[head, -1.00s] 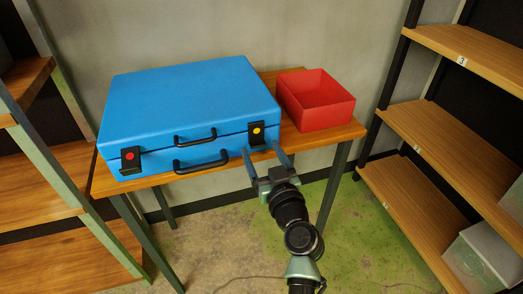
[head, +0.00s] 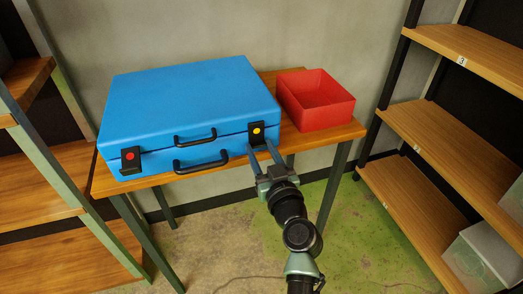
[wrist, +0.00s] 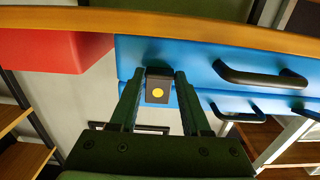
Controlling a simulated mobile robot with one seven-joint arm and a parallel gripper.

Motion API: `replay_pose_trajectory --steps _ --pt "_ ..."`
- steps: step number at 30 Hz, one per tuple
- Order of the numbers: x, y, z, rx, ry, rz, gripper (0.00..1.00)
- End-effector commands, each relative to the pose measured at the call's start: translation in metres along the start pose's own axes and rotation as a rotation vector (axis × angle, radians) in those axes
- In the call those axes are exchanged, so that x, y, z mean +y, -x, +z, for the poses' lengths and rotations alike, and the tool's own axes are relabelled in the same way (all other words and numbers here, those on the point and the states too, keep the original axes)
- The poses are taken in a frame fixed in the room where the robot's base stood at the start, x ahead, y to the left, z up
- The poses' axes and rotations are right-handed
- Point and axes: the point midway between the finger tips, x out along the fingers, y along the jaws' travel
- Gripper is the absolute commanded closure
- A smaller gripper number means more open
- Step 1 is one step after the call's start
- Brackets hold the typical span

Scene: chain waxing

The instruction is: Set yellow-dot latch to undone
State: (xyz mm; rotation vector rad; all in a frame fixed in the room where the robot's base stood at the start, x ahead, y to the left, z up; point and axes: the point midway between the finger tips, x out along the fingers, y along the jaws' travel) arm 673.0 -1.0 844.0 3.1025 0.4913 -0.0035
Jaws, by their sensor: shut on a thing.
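The blue case (head: 190,92) lies closed on a wooden table. Its yellow-dot latch (head: 257,133) is a black tab at the right of the front face, lying flat across the lid seam. In the wrist view this latch (wrist: 158,86) sits between my fingers. My gripper (head: 259,146) has its fingers on either side of the latch, from the front, shut on it. In the wrist view my gripper (wrist: 159,78) shows one finger at each side edge of the tab. The latch's hook is too small to make out.
A red-dot latch (head: 130,160) is at the case's front left. Two black handles (head: 200,164) lie between the latches. An open red box (head: 316,105) stands right of the case on the table (head: 345,132). Shelves stand at both sides.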

Motion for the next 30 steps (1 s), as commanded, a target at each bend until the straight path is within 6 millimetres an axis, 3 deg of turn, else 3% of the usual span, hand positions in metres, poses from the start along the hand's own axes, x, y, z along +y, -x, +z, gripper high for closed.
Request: replay_pose_trajectory --steps 11,30 --pt "0.000 0.005 -0.013 -0.100 0.001 0.000 1.00" --pt "0.000 0.021 -0.035 -0.496 0.000 -0.001 1.00"
